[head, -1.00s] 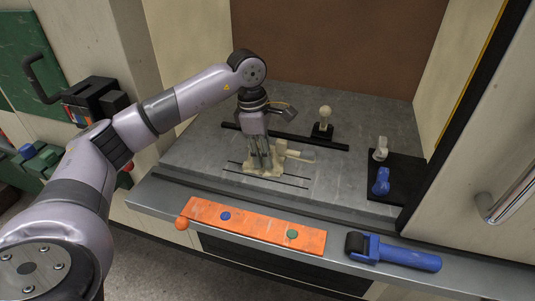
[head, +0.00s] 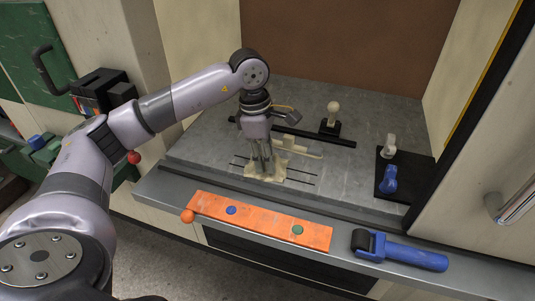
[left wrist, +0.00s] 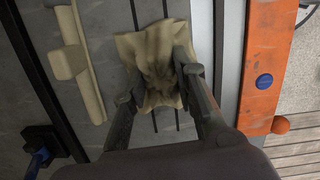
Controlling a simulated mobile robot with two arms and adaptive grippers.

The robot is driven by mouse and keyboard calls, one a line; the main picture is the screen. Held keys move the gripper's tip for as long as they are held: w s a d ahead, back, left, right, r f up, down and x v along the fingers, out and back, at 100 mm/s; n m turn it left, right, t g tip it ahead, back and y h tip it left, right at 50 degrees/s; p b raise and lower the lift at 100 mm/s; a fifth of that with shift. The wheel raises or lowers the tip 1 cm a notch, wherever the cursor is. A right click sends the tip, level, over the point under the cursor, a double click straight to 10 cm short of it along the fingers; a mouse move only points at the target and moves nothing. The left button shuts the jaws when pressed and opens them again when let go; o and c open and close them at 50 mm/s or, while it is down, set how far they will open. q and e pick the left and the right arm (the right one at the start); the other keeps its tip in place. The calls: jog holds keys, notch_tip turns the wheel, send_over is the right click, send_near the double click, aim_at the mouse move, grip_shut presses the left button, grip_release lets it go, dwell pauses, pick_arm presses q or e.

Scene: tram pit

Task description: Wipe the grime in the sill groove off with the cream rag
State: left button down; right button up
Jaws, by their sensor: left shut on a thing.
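The cream rag (head: 279,178) is bunched under my left gripper (head: 264,174) on the grey floor of the recess. My left gripper points down and is shut on the rag; its fingers pinch the rag's middle in the left wrist view (left wrist: 158,90). The rag (left wrist: 150,45) spreads around the fingertips and lies across two thin dark parallel lines (head: 300,182), which look like the groove. The rag and fingers hide the middle of these lines. I cannot make out the grime. My right gripper is not in view.
A cream handled block (head: 300,149) lies just behind the rag. A black bar (head: 320,138) and a knob on a black base (head: 330,127) are farther back. An orange plate (head: 265,222) and a blue roller (head: 405,252) lie on the front ledge.

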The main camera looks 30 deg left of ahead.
aim_at(254, 172)
pick_arm(q)
jog(key=shift+s+d+f, duration=0.1)
jog(key=shift+s, duration=0.4)
jog(key=shift+s+d, duration=0.2)
jog(key=shift+s, duration=0.7)
jog(key=shift+a+b, duration=0.45)
jog(key=shift+s+a+b, duration=0.3)
jog(key=shift+a, duration=0.5)
jog(key=shift+w, duration=0.1)
